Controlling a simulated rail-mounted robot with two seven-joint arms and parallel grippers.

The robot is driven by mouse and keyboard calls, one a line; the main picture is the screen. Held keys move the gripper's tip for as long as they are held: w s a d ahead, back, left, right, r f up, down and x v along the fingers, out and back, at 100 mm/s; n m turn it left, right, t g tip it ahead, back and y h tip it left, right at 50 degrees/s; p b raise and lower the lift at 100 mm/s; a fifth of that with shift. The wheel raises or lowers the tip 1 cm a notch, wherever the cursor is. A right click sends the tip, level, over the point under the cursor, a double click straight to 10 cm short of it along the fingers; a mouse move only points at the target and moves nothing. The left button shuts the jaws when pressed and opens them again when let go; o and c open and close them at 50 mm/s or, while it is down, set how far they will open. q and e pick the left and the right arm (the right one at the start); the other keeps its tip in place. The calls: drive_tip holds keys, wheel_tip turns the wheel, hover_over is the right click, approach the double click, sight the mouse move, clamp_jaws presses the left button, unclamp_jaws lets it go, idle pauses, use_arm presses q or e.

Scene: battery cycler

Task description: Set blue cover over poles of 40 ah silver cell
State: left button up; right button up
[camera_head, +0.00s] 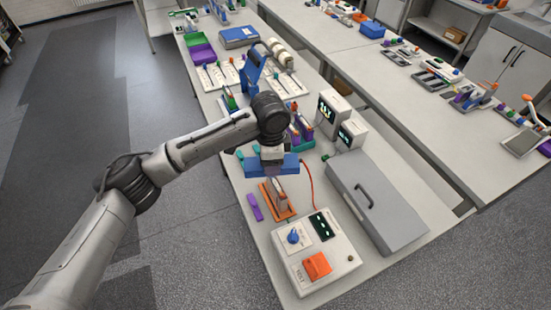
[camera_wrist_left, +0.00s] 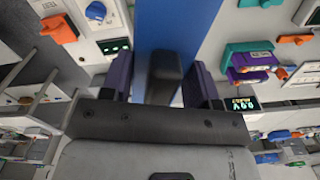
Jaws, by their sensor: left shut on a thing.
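My left gripper (camera_head: 271,155) points down and is shut on the blue cover (camera_head: 283,167), a wide blue piece held level. In the left wrist view the cover (camera_wrist_left: 180,30) runs away from between the two purple-padded fingers (camera_wrist_left: 162,90). A silver cell (camera_head: 276,192) stands on an orange base (camera_head: 286,214) just below the cover in the head view. The cover and gripper hide its top, so I cannot tell whether cover and poles touch. The cell is not visible in the wrist view. My right gripper is not in view.
A purple piece (camera_head: 254,207) lies left of the orange base. A white tester (camera_head: 325,262) with blue knob and orange part stands in front. A red cable (camera_head: 309,180) runs close by on the right. A grey lidded case (camera_head: 380,205) and displays (camera_head: 333,108) stand to the right.

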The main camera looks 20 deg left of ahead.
use_arm(q)
drive_tip(key=w+f+m+p, duration=0.2)
drive_tip(key=w+m, duration=0.1)
drive_tip(key=m, duration=0.3)
drive_tip(key=m+p, duration=0.2)
drive_tip(key=m, duration=0.6)
hover_over(276, 185)
wheel_tip(276, 185, down, 6)
wheel_tip(276, 185, down, 5)
drive_tip(key=b, duration=0.4)
drive_tip(key=shift+d+f+b, duration=0.1)
drive_tip(key=shift+b, duration=0.3)
drive_tip(key=shift+f+b, duration=0.4)
drive_tip(key=shift+f, duration=1.1)
drive_tip(key=shift+w, duration=0.1)
drive_tip(key=shift+f, duration=0.1)
drive_tip(key=o, duration=1.1)
wheel_tip(276, 185, up, 14)
drive_tip(key=shift+f+p, duration=0.1)
drive_tip(key=shift+p, duration=0.2)
